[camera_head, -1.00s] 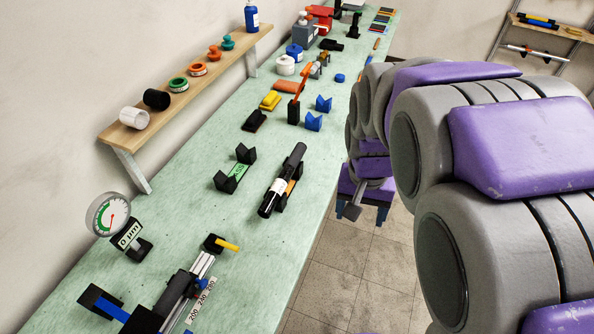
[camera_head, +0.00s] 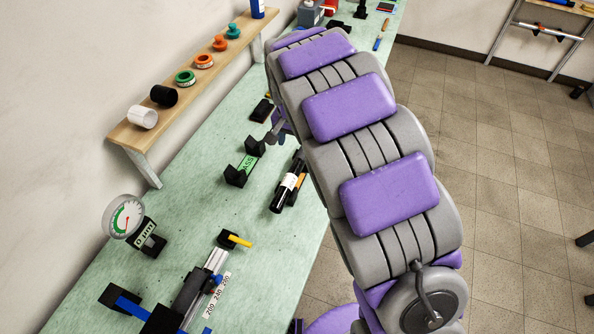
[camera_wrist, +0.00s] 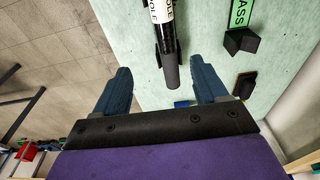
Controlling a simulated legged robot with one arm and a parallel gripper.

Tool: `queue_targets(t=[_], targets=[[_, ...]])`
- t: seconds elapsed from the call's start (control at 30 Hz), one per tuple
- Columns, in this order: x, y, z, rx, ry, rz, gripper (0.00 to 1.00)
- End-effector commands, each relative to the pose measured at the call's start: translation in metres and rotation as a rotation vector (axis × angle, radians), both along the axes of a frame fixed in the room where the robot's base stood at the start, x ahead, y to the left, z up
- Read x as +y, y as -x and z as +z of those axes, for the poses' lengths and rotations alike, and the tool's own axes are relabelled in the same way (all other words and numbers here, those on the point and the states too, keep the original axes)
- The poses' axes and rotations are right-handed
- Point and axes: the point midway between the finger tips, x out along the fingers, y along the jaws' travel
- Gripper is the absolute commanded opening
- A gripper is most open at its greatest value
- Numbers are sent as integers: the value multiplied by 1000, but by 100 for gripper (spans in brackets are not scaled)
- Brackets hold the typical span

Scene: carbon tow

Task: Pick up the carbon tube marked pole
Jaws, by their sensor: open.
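The black carbon tube (camera_head: 280,200) with a white label lies in a black cradle on the green bench, partly hidden behind my arm in the head view. In the wrist view the tube (camera_wrist: 171,72) runs down from the top edge, its label reading "POLE". My gripper (camera_wrist: 163,90) is open, with one blue-grey finger on each side of the tube's near end. The tube is not gripped. In the head view only a small part of my gripper shows beyond the tube, beside my arm.
A black V-block stand with a green "PASS" label (camera_head: 246,164) stands left of the tube. A dial gauge (camera_head: 124,216) and a measuring fixture with a yellow lever (camera_head: 240,241) are nearer. A wooden shelf (camera_head: 128,133) lines the wall. Bare bench lies between them.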

Motion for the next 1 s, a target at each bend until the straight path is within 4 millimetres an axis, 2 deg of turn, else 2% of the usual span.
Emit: queue_targets(t=[0.03,0.1,0.4,0.67,1.0], targets=[[1,-1,-13,5,2,1,72],[1,-2,-28,6,3,0,72],[-7,-8,-83,5,-4,-1,72],[-5,-12,-101,1,-3,0,72],[-2,-19,-144,4,1,0,72]])
